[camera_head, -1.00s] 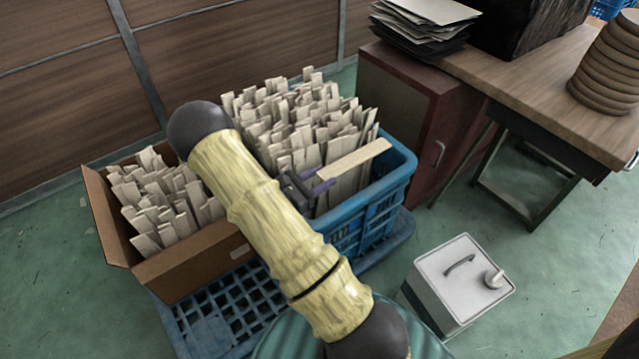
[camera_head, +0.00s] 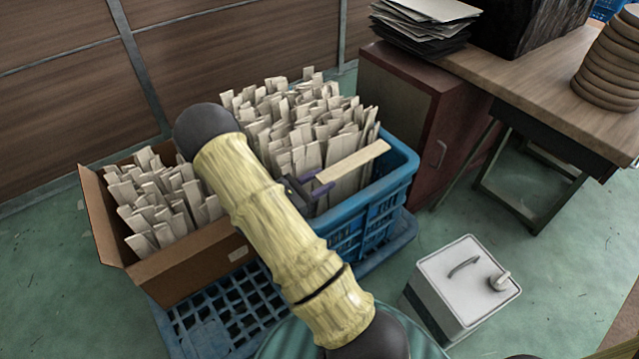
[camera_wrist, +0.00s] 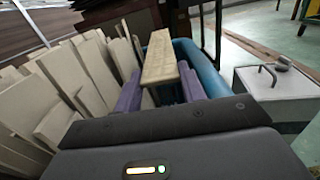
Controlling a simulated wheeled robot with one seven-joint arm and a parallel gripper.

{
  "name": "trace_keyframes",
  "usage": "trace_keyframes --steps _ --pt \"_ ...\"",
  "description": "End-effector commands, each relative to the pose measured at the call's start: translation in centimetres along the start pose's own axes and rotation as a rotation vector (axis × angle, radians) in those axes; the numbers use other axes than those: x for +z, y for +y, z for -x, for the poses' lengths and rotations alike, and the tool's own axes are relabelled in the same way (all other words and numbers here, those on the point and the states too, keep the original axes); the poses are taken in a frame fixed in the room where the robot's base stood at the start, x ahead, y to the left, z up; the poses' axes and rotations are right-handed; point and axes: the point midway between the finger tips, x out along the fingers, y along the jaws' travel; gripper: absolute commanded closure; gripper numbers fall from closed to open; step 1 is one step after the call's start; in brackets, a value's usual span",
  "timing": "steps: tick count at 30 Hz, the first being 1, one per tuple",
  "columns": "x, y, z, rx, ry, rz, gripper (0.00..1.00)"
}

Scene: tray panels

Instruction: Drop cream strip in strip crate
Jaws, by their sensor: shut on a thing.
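A cream strip (camera_head: 354,160) is held in my gripper (camera_head: 310,187), whose purple fingers are shut on its near end. In the wrist view the strip (camera_wrist: 160,58) runs forward from between the fingers (camera_wrist: 160,92). The strip crate, a blue plastic crate (camera_head: 402,178) packed with upright cream strips, lies under and around the gripper. The held strip is over the crate's right side, its far end close to the right rim in the picture. I cannot tell whether it touches the strips below. My arm hides part of the crate's front.
A cardboard box (camera_head: 190,262) of similar strips stands left of the crate. Both are on a blue pallet (camera_head: 215,325). A white metal can (camera_head: 462,280) stands at front right. A dark red cabinet (camera_head: 410,95) and a wooden table (camera_head: 540,85) stand behind, to the right.

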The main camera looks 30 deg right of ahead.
Motion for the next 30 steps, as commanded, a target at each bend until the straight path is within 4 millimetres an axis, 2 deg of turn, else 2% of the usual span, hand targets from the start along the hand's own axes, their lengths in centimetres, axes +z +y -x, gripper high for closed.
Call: trace_keyframes --steps 1,8,9,12,13,19,20,21,30 --pt "-1.92 -0.34 0.11 0.001 0.027 0.015 0.81" --pt "-2.12 -0.38 0.18 0.001 0.029 0.015 0.81" --pt "-2.15 -0.39 0.18 0.001 0.029 0.015 0.58" --pt "-2.21 -0.41 0.18 0.000 0.029 0.014 0.38" --pt "-2.22 -0.41 0.18 0.000 0.029 0.014 0.34" --pt "-2.29 -0.45 0.17 -0.001 0.029 0.014 0.34" --pt "-2.30 -0.45 0.17 -0.001 0.030 0.015 0.28" --pt "-2.31 -0.46 0.17 -0.001 0.030 0.015 0.27" --pt "-2.35 -0.50 0.16 -0.001 0.030 0.015 0.27"
